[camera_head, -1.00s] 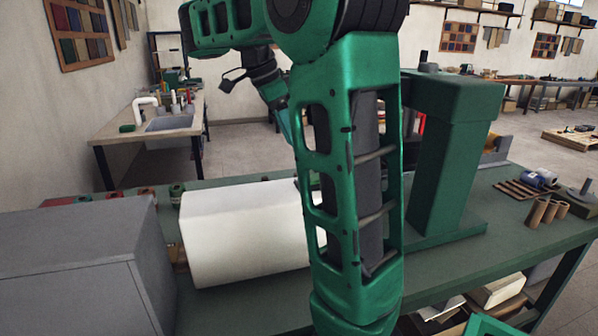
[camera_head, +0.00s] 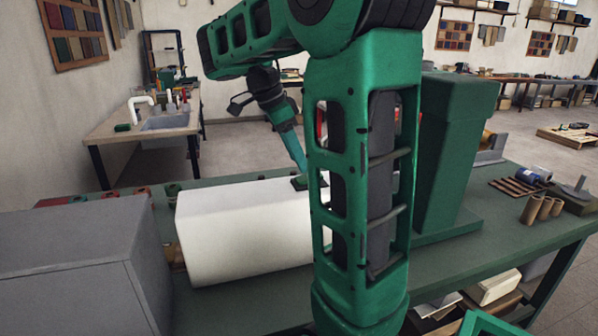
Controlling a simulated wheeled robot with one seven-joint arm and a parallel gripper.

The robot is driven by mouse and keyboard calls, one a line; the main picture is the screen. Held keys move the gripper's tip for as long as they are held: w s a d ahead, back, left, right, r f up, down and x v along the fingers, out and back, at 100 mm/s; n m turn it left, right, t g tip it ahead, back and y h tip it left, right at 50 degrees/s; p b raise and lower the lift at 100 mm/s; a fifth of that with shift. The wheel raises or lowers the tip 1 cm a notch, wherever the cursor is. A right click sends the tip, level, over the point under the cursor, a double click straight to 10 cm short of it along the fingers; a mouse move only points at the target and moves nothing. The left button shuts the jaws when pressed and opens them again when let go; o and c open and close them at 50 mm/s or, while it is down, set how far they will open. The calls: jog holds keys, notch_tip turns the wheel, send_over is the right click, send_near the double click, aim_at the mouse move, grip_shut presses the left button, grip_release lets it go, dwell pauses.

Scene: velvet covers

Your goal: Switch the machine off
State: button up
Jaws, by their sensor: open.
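The machine on the green bench has a grey box (camera_head: 75,265) at the left, a long white block or roll (camera_head: 245,235) in the middle and a green column (camera_head: 445,155) at the right. No switch on it can be clearly made out. My gripper (camera_head: 299,180) points down at the back upper edge of the white block, near its right part. It is small and partly hidden by my own arm, and whether it touches the block cannot be told. It is open, with nothing seen in it. My arm also hides the stretch between block and column.
Cardboard-coloured tubes (camera_head: 541,209), a slatted wooden piece (camera_head: 517,193) and a blue item (camera_head: 540,174) lie on the bench at the right. Small red and green items (camera_head: 108,194) line its back left edge. A sink table (camera_head: 150,128) stands behind, with open floor between.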

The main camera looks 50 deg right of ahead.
aim_at(306, 177)
jog(key=shift+x, duration=2.45)
jog(key=shift+c, duration=0.4)
jog(key=c, duration=1)
